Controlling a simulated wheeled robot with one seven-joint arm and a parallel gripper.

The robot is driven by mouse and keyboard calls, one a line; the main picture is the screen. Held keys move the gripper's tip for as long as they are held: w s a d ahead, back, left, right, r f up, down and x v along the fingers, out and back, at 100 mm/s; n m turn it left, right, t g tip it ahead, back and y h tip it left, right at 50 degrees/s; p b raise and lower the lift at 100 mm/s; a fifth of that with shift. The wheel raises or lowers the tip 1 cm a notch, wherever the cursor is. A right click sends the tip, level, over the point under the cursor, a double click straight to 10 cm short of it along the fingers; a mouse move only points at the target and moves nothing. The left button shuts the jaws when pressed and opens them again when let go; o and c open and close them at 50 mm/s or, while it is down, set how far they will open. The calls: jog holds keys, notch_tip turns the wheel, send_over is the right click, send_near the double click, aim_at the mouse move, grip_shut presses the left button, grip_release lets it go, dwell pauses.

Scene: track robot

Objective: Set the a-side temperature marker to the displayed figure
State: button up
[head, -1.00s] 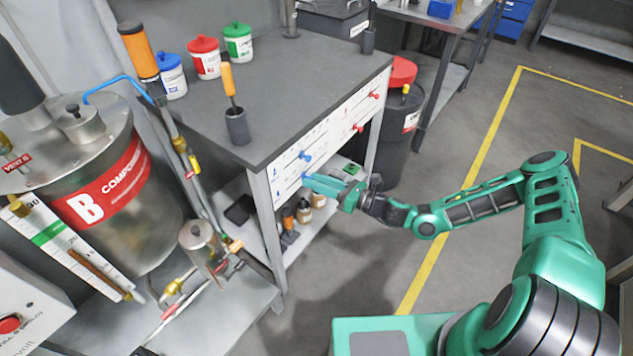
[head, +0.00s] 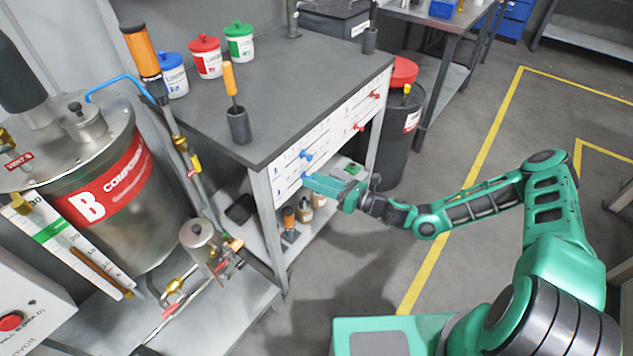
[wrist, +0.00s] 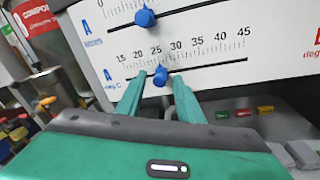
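The a-side temperature marker is the lower blue knob (wrist: 160,76) on the white panel (wrist: 215,72), on a slot under a scale from 15 to 45 marked "A" and "deg C". It stands close to the 25 mark. My gripper (wrist: 158,78) is open, its two green fingers on either side of the knob. Gaps seem to show on both sides; contact is not clear. In the head view my gripper (head: 306,182) reaches the panel's left end and hides this knob. I cannot make out a displayed figure in any view.
An upper blue knob (wrist: 145,17) sits on the slot just above. Red knobs (head: 359,127) are farther along the panel, under the grey bench top (head: 300,85). A steel vessel labelled B (head: 120,215) stands left. A dark bin (head: 404,130) stands beyond; floor at right is open.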

jog(key=v, duration=1)
jog(key=shift+s+d, duration=0.15)
jog(key=shift+d, duration=0.25)
jog(key=s+d+f+n+g+h, duration=0.2)
jog(key=s+d+n+g+h, duration=0.15)
jog(key=s+n+g, duration=0.55)
jog(key=s+d+r+n+g+h, duration=0.1)
jog(key=s+d+r+n+h, duration=0.15)
jog(key=d, duration=0.35)
jog(key=s+d+r+n+h, duration=0.1)
jog(key=s+d+n+h, duration=0.1)
jog(key=d+n, duration=0.3)
jog(key=s+d+r+n+h, duration=0.2)
jog(key=s+d+r+h, duration=0.1)
jog(key=d+r, duration=0.35)
jog(key=s+d+r+n+h, duration=0.2)
jog(key=s+d+r+h, duration=0.1)
jog(key=d+r, duration=0.4)
jog(key=s+d+r+n+t+h, duration=0.1)
jog(key=s+r, duration=1)
jog(key=r, duration=0.3)
jog(key=shift+s+d+h, duration=0.3)
jog(key=shift+s+d, duration=0.1)
